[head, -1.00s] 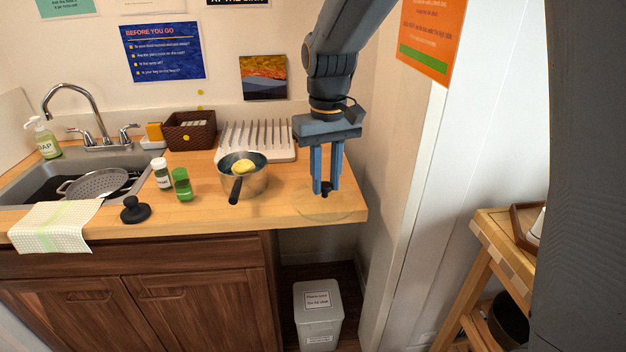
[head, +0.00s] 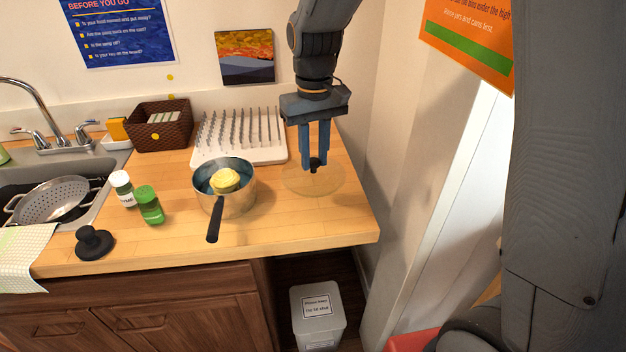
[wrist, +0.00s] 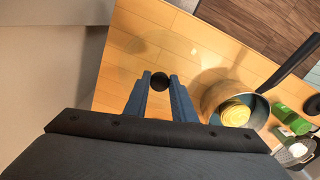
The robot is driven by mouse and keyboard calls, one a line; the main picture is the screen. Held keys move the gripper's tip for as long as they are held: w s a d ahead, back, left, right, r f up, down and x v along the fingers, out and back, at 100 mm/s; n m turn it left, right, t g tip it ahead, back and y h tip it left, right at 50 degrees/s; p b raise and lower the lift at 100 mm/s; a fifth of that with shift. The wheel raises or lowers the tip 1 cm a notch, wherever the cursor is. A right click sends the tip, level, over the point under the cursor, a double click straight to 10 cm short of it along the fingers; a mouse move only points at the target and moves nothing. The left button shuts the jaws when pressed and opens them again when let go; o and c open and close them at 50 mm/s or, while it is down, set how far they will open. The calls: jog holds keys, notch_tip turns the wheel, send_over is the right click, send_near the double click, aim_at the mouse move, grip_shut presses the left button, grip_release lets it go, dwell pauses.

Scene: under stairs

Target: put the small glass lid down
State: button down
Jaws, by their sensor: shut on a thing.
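The small glass lid (head: 300,184) is a clear, faint disc with a black knob. My gripper (head: 315,165) points down and is shut on that knob. The lid is level over the right end of the wooden counter, right of the pot and in front of the drying rack. I cannot tell whether it touches the wood or hangs just above it. In the wrist view the glass lid (wrist: 150,55) shows faintly around the knob, between my fingertips (wrist: 160,82). The steel pot (head: 238,204) stands open beside it with something yellow inside.
The white drying rack (head: 240,153) stands behind. A green-bodied jar (head: 150,206), a white-bodied jar (head: 123,190) and a black knobbed object (head: 94,243) are left of the pot. The wooden counter (head: 310,226) is clear at the front right. A white bin (head: 318,318) stands below.

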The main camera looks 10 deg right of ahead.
aim_at(314, 172)
jog(key=shift+f+p, duration=0.85)
jog(key=shift+f, duration=2.55)
jog(key=c, duration=1.5)
grip_release()
jog(key=shift+f, duration=0.15)
jog(key=shift+c, duration=0.2)
jog(key=shift+o, duration=0.3)
